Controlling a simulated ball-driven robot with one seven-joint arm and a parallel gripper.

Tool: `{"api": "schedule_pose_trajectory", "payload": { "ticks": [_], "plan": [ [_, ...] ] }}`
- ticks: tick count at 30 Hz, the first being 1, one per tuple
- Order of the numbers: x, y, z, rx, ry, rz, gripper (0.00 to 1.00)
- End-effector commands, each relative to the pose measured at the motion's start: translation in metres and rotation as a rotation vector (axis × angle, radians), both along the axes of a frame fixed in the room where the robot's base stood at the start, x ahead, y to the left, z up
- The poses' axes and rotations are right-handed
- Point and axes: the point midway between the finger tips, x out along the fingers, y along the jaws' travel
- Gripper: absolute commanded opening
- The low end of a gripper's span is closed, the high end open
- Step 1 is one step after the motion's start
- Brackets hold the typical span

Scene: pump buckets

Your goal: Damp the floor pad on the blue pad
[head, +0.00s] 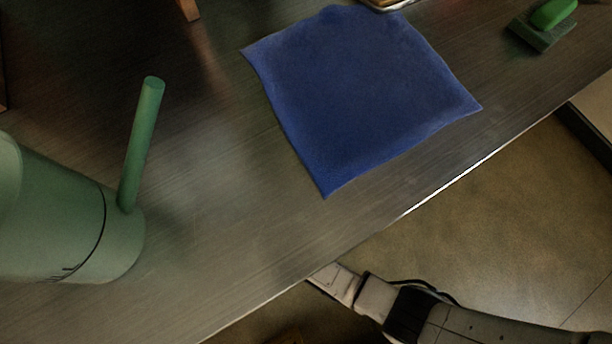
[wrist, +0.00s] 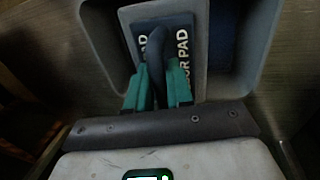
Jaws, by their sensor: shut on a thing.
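The blue pad (head: 360,98), a flat blue cloth-like square, lies on the metal worktop in the head view, close to its front edge. The floor pad (wrist: 181,48) shows in the wrist view as a dark block with white lettering and a dark curved handle (wrist: 158,50). My gripper (wrist: 158,78) has its two green fingers shut on that handle. A grey, walled surround (wrist: 107,45) shows around the floor pad; I cannot tell whether the pad touches it. Neither the gripper nor the floor pad is visible in the head view.
A green cylindrical vessel (head: 60,225) with an upright green rod (head: 140,145) stands at the left of the worktop (head: 230,230). A green block-like item (head: 545,28) lies at the top right. Bare worktop lies between the vessel and blue pad.

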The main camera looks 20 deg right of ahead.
Motion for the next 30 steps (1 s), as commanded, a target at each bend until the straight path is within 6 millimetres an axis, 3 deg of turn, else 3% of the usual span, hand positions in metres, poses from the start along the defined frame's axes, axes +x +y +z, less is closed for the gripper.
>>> {"api": "schedule_pose_trajectory", "payload": {
  "ticks": [8,24,30],
  "plan": [
    [-0.001,0.002,-0.011,0.000,0.000,0.003,0.00],
    [-0.001,0.002,-0.060,0.000,0.000,0.003,0.00],
    [-0.001,0.002,-0.063,0.000,0.000,0.003,0.00]
  ]
}}
